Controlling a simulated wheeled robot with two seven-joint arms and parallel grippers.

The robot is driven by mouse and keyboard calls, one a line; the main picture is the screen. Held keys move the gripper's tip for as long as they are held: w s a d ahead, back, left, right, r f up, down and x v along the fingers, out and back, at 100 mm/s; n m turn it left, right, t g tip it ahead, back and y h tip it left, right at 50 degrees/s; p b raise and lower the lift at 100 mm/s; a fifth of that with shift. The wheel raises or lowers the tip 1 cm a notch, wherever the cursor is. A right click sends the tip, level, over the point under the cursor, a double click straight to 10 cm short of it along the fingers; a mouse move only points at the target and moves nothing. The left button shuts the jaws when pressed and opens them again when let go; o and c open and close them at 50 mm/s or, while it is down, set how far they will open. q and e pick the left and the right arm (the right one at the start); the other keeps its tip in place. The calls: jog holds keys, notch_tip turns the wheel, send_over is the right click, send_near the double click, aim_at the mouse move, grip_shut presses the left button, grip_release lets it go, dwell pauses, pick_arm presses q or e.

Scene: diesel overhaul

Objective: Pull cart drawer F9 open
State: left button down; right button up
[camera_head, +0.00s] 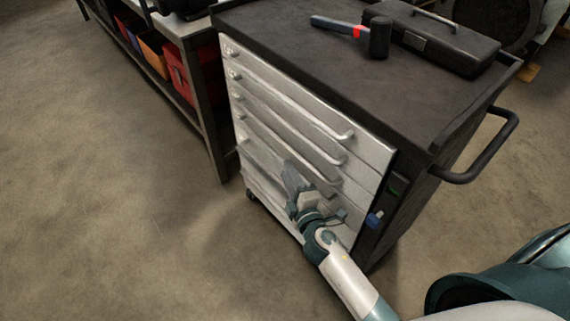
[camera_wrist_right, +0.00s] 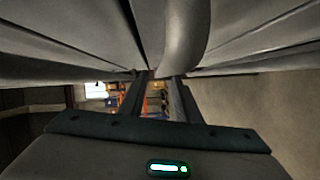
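The tool cart (camera_head: 430,165) has several pale grey drawers (camera_head: 320,110) with long bar handles, all looking shut. No drawer labels can be read, so I cannot tell which is F9. My right gripper (camera_head: 290,178) is at the lower drawer fronts, partly hiding them. In the right wrist view its two fingers (camera_wrist_right: 158,92) stand apart with background showing between them. A curved grey handle (camera_wrist_right: 186,35) runs down close to the fingertips there; I cannot tell whether they touch it. My left gripper is not in view.
A black-and-red mallet (camera_head: 377,40) and a black toolbox (camera_head: 435,38) lie on the cart top. A push handle (camera_head: 485,165) sticks out at the right. A shelf with red bins (camera_head: 185,75) stands left of the cart. The floor before the drawers is clear.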

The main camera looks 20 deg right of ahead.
jog(key=shift+w+d+f, duration=0.1)
jog(key=shift+w, duration=1.7)
grip_shut()
